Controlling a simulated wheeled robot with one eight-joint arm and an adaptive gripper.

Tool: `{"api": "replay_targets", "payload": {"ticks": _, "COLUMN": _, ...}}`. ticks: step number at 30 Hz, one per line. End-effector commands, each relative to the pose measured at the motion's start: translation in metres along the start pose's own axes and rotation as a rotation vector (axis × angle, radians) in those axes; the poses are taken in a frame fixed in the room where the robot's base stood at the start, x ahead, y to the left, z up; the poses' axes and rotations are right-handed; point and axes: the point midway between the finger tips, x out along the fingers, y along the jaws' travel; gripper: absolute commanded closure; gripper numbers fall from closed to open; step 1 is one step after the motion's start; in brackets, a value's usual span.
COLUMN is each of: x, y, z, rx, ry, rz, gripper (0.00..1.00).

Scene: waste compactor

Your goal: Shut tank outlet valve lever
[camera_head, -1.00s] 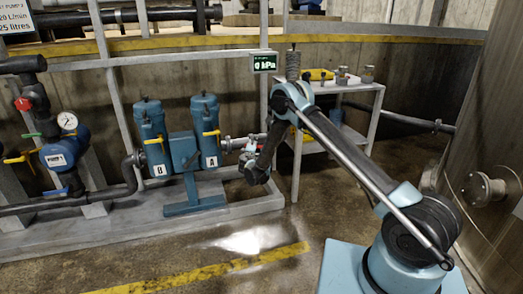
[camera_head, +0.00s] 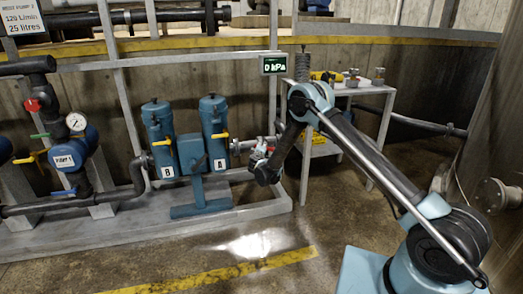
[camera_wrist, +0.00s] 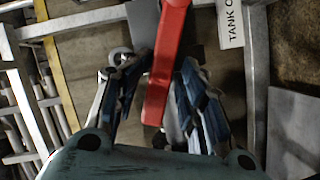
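A red lever (camera_wrist: 164,60) runs from the top edge down the middle of the wrist view, its lower end between the two fingers of my gripper (camera_wrist: 153,82). The fingers stand apart, one on each side of it. The right finger is close to the lever; I cannot tell whether it touches. In the head view my gripper (camera_head: 264,168) is at the right end of the pipework beside filter A.
Blue filter housings A (camera_head: 214,130) and B (camera_head: 159,138) stand left of my gripper. A grey frame post and a small white table (camera_head: 352,91) stand close behind my arm. A pressure display (camera_head: 274,64) hangs above. The floor in front is clear.

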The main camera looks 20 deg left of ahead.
Motion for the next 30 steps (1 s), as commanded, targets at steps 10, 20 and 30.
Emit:
{"api": "replay_targets", "payload": {"ticks": 10, "x": -0.012, "y": 0.0, "z": 0.0, "rx": -0.001, "ry": -0.001, "rz": 0.001, "gripper": 0.62}}
{"api": "replay_targets", "payload": {"ticks": 20, "x": -0.057, "y": -0.001, "z": 0.0, "rx": -0.001, "ry": 0.0, "rz": -0.001, "gripper": 0.62}}
{"api": "replay_targets", "payload": {"ticks": 30, "x": -0.079, "y": -0.001, "z": 0.001, "rx": 0.0, "ry": -0.001, "rz": -0.001, "gripper": 0.62}}
